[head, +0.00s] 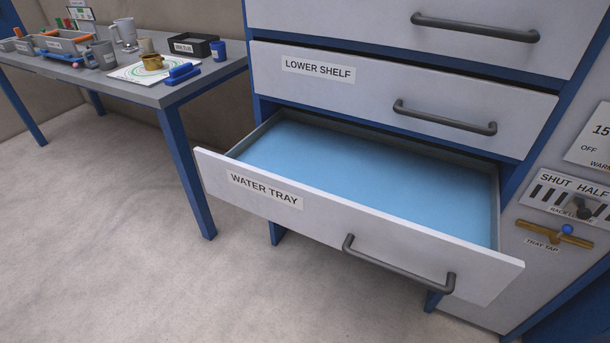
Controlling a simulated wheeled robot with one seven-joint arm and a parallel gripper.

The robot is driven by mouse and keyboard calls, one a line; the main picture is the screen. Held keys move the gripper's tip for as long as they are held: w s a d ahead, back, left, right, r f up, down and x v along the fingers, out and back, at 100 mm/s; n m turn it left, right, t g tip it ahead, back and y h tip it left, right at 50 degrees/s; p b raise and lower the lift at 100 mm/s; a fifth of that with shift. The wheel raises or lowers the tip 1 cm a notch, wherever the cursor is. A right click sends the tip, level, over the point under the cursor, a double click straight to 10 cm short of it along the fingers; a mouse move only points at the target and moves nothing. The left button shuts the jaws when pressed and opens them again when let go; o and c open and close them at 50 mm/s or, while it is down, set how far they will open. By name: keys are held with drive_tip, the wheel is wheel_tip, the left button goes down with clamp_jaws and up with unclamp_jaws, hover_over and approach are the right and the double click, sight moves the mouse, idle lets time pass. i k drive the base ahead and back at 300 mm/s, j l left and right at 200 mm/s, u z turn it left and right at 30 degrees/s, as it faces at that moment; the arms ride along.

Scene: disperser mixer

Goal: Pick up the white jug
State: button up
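A whitish jug (126,34) with a handle on its left side stands upright toward the back of the grey table at the upper left. A darker grey mug (103,55) stands in front of it and to its left. My gripper is not in view.
The table (150,94) also holds a brass-coloured cup (152,62), a blue clamp-like item (182,73), a black labelled box (194,46), a blue cup (218,50) and grey bins (62,41). The open water tray drawer (330,225) juts out at centre. Floor at lower left is clear.

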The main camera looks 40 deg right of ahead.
sight(126, 29)
drive_tip(key=i+j+u, duration=0.25)
drive_tip(key=i, duration=0.15)
drive_tip(key=i+u, duration=0.2)
drive_tip(key=i, duration=0.2)
drive_tip(key=i+u, duration=0.15)
drive_tip(key=i, duration=1.75)
drive_tip(key=i+z, duration=0.15)
drive_tip(key=i, duration=0.35)
drive_tip(key=i+j+z, duration=0.15)
drive_tip(key=i, duration=0.3)
drive_tip(key=i+j+z, duration=0.15)
drive_tip(key=i, duration=0.35)
